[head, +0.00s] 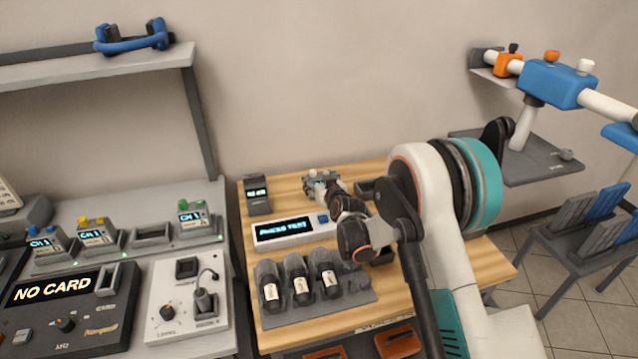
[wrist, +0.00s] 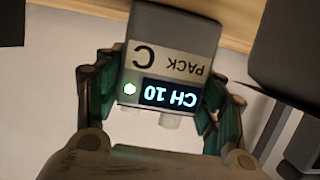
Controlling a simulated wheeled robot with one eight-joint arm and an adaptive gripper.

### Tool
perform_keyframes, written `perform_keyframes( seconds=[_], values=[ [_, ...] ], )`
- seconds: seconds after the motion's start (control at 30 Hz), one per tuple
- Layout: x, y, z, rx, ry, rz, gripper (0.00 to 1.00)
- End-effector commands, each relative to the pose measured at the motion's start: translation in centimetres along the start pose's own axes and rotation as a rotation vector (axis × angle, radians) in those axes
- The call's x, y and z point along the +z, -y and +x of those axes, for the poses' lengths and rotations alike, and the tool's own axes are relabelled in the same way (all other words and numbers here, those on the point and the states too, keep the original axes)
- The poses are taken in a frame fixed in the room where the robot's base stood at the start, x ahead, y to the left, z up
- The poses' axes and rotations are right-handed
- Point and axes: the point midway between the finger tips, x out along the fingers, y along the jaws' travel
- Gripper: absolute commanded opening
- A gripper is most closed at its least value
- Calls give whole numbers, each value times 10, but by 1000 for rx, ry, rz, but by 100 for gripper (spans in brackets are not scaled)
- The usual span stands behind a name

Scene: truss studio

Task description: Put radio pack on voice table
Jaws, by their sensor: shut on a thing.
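A grey radio pack (wrist: 172,30) fills the upper middle of the wrist view. It appears upside down, with a "PACK C" label, a lit "CH 10" display and a green light. My gripper (wrist: 160,85) is shut on it, with a green-lined finger at each side. In the head view my gripper (head: 322,183) is over the back of the wooden table (head: 440,290); the held pack is hard to make out there. I cannot tell whether it touches the tabletop. The label on the table's front edge is unreadable, so I cannot tell which surface is the voice table.
The wooden table holds a small dark display unit (head: 257,196), a white tester (head: 296,230) and a rack of several bottle-like dark items (head: 300,283). Other packs (head: 98,235) stand on the left bench. A grey side table (head: 590,235) holds upright panels.

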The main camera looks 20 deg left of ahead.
Motion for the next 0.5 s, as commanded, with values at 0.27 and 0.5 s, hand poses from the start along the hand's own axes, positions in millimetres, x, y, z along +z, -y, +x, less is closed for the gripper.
perform_keyframes(
  seconds=[0.27, 0.5],
  values=[
    [2, 0, 1, 0, 0, 0, 66],
    [1, 0, 0, 0, 0, 0, 84]
  ],
)
